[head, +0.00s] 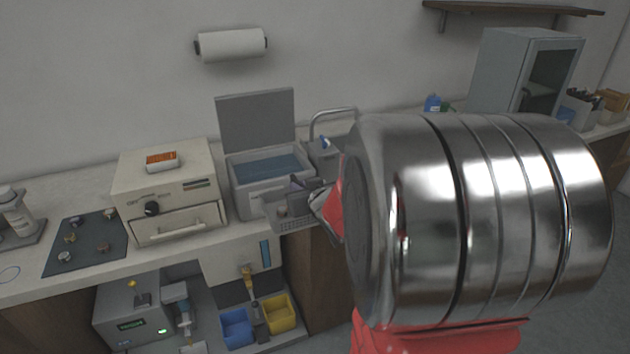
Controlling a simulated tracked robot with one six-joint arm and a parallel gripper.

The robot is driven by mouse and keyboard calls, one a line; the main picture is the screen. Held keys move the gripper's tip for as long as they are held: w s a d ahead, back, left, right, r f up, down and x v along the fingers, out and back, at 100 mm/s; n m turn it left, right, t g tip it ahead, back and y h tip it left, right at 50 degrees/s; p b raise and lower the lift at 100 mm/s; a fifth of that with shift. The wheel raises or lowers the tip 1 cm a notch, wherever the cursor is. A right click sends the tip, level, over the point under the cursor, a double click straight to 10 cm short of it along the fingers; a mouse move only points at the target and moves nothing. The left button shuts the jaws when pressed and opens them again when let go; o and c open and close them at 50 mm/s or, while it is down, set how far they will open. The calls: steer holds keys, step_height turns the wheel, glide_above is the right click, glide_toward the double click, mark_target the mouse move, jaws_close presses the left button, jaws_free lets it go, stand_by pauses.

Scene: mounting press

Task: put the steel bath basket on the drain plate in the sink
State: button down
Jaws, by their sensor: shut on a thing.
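The steel bath basket (290,222) is a grey mesh tray, held in front of the water-filled bath, near the counter's front edge. My gripper (301,184) is shut on the basket at its right side; the exact grip point is small and partly hidden. The open bath (240,202) has blue water inside and its lid (256,120) raised behind. A curved tap (333,112) stands right of the bath. The sink and its drain plate are hidden behind my arm or cannot be made out.
A beige oven-like box (183,190) stands left of the bath, with an orange-topped item (161,161) on it. A dark mat (85,243) holds several small pieces. Blue (236,328) and yellow (279,312) bins sit below. My arm blocks the right side.

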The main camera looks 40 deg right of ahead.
steer(key=w+a+f+n+y, duration=0.1)
steer(key=a+f, duration=0.3)
steer(key=a, duration=0.4)
steer(key=w+a+f+n+y, duration=0.1)
steer(key=a+f, duration=0.4)
steer(key=a, duration=0.4)
steer(key=w+a+f+n+y, duration=0.1)
steer(key=a+f, duration=0.3)
steer(key=a, duration=0.5)
steer(key=shift+w+a+f+t+y, duration=0.2)
steer(key=shift+w+f+t+y, duration=0.1)
steer(key=shift+w+y, duration=0.15)
